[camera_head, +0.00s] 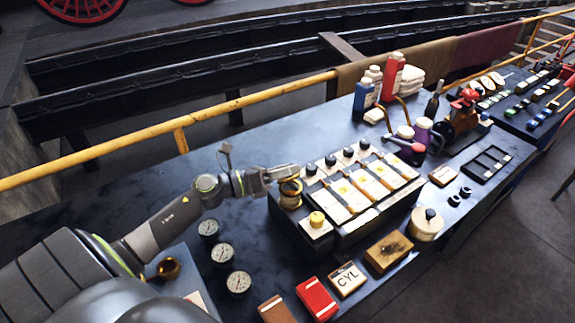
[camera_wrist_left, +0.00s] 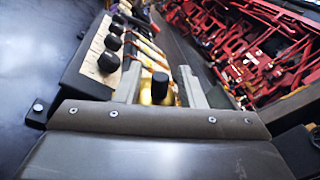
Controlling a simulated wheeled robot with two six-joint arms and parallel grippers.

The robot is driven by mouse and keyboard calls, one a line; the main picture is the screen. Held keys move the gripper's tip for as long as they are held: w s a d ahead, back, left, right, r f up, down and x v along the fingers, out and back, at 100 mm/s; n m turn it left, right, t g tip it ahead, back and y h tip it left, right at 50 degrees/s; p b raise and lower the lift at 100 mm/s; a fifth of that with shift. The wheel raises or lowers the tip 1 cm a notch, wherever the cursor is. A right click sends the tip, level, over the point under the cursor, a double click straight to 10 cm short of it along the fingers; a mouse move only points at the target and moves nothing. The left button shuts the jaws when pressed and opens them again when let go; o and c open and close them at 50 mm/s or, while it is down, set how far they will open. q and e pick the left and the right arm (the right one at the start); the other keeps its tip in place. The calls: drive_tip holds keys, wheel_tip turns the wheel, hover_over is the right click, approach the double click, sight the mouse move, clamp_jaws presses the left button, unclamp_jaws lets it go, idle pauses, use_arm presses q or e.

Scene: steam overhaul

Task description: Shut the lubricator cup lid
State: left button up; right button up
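My left gripper (camera_head: 290,172) reaches in from the left at the left end of the lubricator box (camera_head: 357,226). Its fingertips are at the top of a brass cup (camera_head: 290,194), partly covering it, so I cannot tell how its lid stands. In the left wrist view the two fingers (camera_wrist_left: 161,88) are apart. A black knob (camera_wrist_left: 160,87) on a brass piece shows between them; I cannot tell whether they touch it. My right gripper is not in view.
Several black knobs (camera_head: 349,151) line the back of the box. Three gauges (camera_head: 221,254) lie left of it. A CYL block (camera_head: 347,279), a red block (camera_head: 316,298) and a brown-topped block (camera_head: 388,251) lie in front. A yellow rail (camera_head: 240,103) runs behind the bench.

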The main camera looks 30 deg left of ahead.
use_arm(q)
drive_tip(key=shift+w+d, duration=0.15)
drive_tip(key=shift+w, duration=0.05)
drive_tip(key=shift+c, duration=0.4)
clamp_jaws()
drive_tip(key=shift+d+f+m, duration=0.1)
drive_tip(key=shift+m, duration=0.2)
drive_tip(key=m, duration=0.1)
drive_tip(key=d+m, duration=0.1)
drive_tip(key=f+m, duration=0.1)
drive_tip(key=shift+s+d+m+g+y, duration=0.2)
drive_tip(key=shift+s+m+g+y, duration=0.1)
drive_tip(key=shift+s, duration=0.05)
drive_tip(key=shift+s+d+f+m+y+b, duration=0.1)
drive_tip(key=shift+d+f+m+y+b, duration=0.15)
drive_tip(key=shift+m, duration=0.45)
drive_tip(key=shift+s+d+f+m+y+b, duration=0.1)
drive_tip(key=shift+f+m+b, duration=0.2)
drive_tip(key=shift+m, duration=0.4)
drive_tip(key=shift+f, duration=0.1)
drive_tip(key=shift+o, duration=0.4)
unclamp_jaws()
